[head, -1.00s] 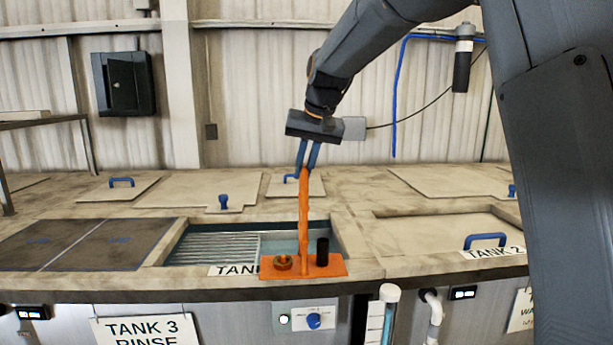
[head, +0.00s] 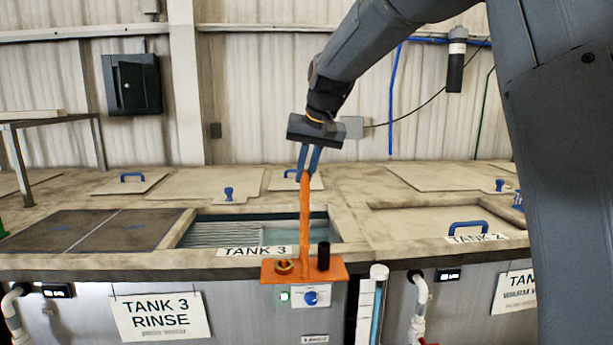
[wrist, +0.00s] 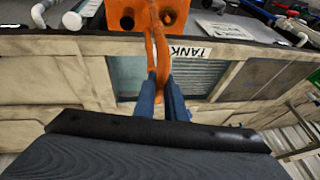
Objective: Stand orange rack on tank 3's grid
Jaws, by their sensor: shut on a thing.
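The orange rack (head: 304,268) hangs upright from my gripper (head: 309,172), which is shut on the top of its tall handle. The rack's base carries a brass-coloured ring-shaped part and a black cylinder. In the head view the base shows in front of tank 3's front edge, over the control panel. Tank 3 (head: 183,240) is open, with a ribbed grid (head: 222,233) in its left part and bluish water at the right. In the wrist view the rack (wrist: 150,14) is at the top, and the grid (wrist: 198,78) shows beyond the handle.
A dark flat cover (head: 90,230) lies left of the opening. Tank 2's lid (head: 450,222) with a blue handle is at right. Lids with blue knobs lie behind. A clear upright tube (head: 374,300) stands at the front, right of the rack.

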